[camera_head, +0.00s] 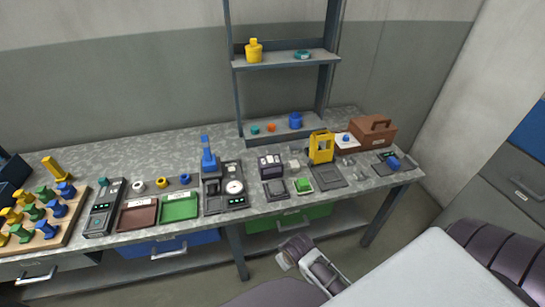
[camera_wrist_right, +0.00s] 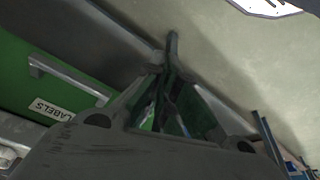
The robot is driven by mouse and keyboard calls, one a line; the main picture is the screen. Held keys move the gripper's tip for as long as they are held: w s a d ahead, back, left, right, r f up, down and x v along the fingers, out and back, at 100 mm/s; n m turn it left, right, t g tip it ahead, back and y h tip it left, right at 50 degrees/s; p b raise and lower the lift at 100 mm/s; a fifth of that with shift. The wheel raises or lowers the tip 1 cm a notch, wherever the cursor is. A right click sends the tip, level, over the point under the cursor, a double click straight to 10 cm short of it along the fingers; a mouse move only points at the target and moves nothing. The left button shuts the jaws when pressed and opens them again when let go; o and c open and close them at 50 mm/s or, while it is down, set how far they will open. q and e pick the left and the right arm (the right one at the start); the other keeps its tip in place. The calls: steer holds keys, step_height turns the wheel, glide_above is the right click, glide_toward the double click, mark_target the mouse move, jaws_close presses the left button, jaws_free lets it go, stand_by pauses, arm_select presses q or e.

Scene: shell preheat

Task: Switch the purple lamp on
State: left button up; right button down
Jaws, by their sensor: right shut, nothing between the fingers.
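I cannot pick out a lamp that is clearly purple in either view. A small dark, purplish box (camera_head: 270,165) with a lit front panel stands near the middle of the workbench (camera_head: 110,160). My right gripper (camera_wrist_right: 166,72) is shut and empty in the right wrist view, near the green drawer (camera_wrist_right: 38,75) with a LABELS tag. In the head view part of my right arm shows in front of the bench, below the bench top and apart from the things on it. My left gripper is not in view.
A blue-handled press (camera_head: 209,163), a dial gauge (camera_head: 234,187), a yellow frame (camera_head: 321,147) and a brown toolbox (camera_head: 375,132) stand on the bench. Red (camera_head: 137,215) and green (camera_head: 179,206) trays lie left of the gauge. A shelf rack (camera_head: 287,61) rises behind. Floor space lies in front.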

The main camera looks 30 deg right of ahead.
steer(key=w+d+r+m+t+h, duration=0.1)
steer(key=w+d+r+t, duration=0.2)
steer(key=w+r, duration=0.5)
steer(key=w+d+r+m+t+h, duration=0.1)
steer(key=w+d+r+m+t, duration=0.1)
steer(key=w+r, duration=0.6)
steer(key=w+d+r+m+t+h, duration=0.1)
steer(key=w+d+r+t, duration=0.4)
steer(key=r, duration=0.4)
steer(key=shift+w+r+t+h, duration=0.35)
steer(key=shift+w+t, duration=0.35)
steer(key=shift+w, duration=0.7)
steer(key=shift+w+d, duration=0.1)
steer(key=p, duration=0.1)
glide_above(272, 161)
steer(key=shift+s+f, duration=0.25)
steer(key=shift+f, duration=0.85)
steer(key=shift+w+f, duration=0.2)
steer(key=shift+f, duration=1.95)
steer(key=shift+f+m, duration=0.1)
steer(key=shift+m, duration=0.2)
